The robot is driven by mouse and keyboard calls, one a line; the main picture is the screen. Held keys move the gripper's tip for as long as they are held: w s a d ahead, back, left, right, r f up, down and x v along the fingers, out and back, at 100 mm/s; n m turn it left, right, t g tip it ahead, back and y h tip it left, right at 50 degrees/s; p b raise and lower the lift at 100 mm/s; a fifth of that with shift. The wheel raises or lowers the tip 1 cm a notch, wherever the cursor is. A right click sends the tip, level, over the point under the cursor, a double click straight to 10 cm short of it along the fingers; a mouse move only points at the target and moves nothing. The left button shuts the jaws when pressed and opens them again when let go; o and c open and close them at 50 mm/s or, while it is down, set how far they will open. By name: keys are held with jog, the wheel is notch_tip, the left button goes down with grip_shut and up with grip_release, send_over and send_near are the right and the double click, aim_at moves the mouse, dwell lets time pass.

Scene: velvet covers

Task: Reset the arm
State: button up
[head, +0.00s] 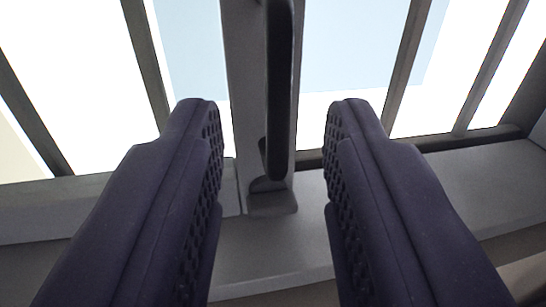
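My gripper (268,125) reaches into the head view from the bottom edge. Its two dark purple fingers, with dimpled inner pads, stand wide apart. Between the fingers I see a dark upright handle (280,90) on a grey frame post; it runs up past the top edge. No finger visibly touches it, and I cannot tell how far off it is. Nothing is held. The rest of my arm is not in view.
A window with grey bars (149,65) and bright panes fills the upper view. A grey ledge (470,185) runs across below it, partly hidden by my fingers. The distance to the frame and ledge is hard to judge.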

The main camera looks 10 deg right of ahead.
dwell(0.3)
jog(key=s+d+f+n+g+y+b, duration=0.1)
jog(key=s+d+f+b, duration=0.3)
jog(key=b, duration=1.4)
jog(key=s+d+f+g+y+b, duration=0.1)
jog(key=s+d+f+b, duration=0.2)
jog(key=s+d+b, duration=1)
jog(key=d+b, duration=0.1)
jog(key=b, duration=0.4)
jog(key=shift+f+n+y+b, duration=0.3)
jog(key=shift+f+n+y, duration=0.1)
jog(key=shift+a, duration=0.15)
